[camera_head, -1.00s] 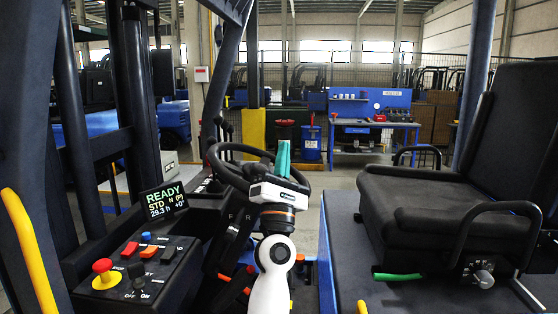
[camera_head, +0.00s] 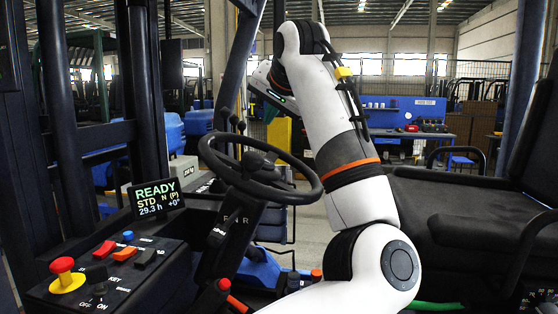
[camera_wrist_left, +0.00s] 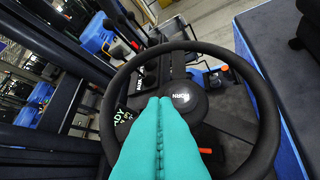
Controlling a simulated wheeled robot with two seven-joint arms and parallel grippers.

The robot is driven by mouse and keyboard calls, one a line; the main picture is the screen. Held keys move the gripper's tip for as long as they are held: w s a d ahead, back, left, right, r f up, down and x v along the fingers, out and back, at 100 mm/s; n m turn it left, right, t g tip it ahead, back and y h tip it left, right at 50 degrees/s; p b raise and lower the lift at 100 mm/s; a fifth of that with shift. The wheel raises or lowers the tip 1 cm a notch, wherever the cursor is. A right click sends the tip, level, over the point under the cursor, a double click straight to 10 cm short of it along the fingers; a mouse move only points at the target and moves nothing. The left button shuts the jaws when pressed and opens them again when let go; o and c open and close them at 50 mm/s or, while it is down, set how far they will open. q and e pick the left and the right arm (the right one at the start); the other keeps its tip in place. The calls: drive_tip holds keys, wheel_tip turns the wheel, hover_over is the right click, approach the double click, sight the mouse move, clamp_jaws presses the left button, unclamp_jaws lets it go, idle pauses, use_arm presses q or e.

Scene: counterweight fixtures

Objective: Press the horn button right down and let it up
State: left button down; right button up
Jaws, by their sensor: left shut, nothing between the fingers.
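My right gripper is not in view.
A console with a red emergency knob (camera_head: 63,267), switches and a READY display (camera_head: 156,198) stands left of the wheel. Dark levers (camera_head: 228,122) rise behind the wheel. A black seat (camera_head: 450,205) fills the right. Dark posts stand at the left.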

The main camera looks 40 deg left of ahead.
use_arm(q)
drive_tip(key=shift+w+d+r+t+h, duration=0.2)
drive_tip(key=shift+d+h, duration=0.15)
drive_tip(key=shift+d, duration=0.2)
drive_tip(key=shift+w+d+r+t+h, duration=0.15)
drive_tip(key=shift+d+h, duration=0.2)
drive_tip(key=shift+d, duration=0.2)
drive_tip(key=p, duration=0.2)
approach(267, 159)
drive_tip(key=w+a, duration=0.2)
drive_tip(key=w, duration=0.1)
drive_tip(key=shift+w+a+f, duration=0.2)
drive_tip(key=shift+s+a+f, duration=0.15)
drive_tip(key=shift+f, duration=0.45)
drive_tip(key=shift+s+a+f, duration=0.15)
drive_tip(key=shift+a+f, duration=0.05)
drive_tip(key=shift+f, duration=0.35)
drive_tip(key=shift+s+a+f, duration=0.15)
drive_tip(key=shift+f, duration=0.35)
